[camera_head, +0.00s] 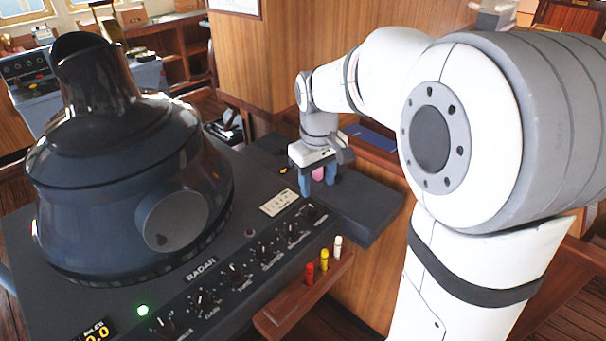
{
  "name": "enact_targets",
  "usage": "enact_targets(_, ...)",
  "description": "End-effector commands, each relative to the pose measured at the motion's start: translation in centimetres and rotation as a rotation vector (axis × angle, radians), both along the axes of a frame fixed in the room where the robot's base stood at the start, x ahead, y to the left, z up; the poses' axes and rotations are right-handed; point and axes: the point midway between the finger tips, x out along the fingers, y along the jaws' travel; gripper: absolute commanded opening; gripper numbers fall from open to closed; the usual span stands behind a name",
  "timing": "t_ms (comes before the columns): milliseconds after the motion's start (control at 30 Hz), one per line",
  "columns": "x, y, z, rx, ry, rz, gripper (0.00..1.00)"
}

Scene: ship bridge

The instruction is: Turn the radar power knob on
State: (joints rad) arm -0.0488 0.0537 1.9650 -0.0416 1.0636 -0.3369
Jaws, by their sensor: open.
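The radar console (232,245) has a row of black knobs with white pointers along its sloped front panel. The knob labels are mostly too small to read, so I cannot tell for certain which is the power knob. The far right knob (312,211) is the one closest to my gripper (318,187). My gripper points down with its blue fingers apart, just above and behind that end of the row. A small pink part shows between the fingers; I cannot tell what it is. I cannot tell whether the fingertips touch the panel.
A large dark radar hood (120,170) fills the console's left side. A green lamp (143,310) is lit. A wooden ledge (290,309) in front holds red, yellow and white markers. A wooden pillar (285,60) stands behind my arm.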

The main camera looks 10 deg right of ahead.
Motion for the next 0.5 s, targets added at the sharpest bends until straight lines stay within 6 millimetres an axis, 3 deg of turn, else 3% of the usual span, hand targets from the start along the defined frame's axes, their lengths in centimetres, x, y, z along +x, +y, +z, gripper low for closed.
enact_targets(200, 2.7, 0.2, -1.8, -0.012, 0.039, 0.063, 0.48)
enact_targets(367, 3.1, 0.1, -3.2, -0.014, 0.047, 0.07, 0.48)
enact_targets(500, 3.0, 0.1, -5.4, -0.014, 0.049, 0.069, 0.48)
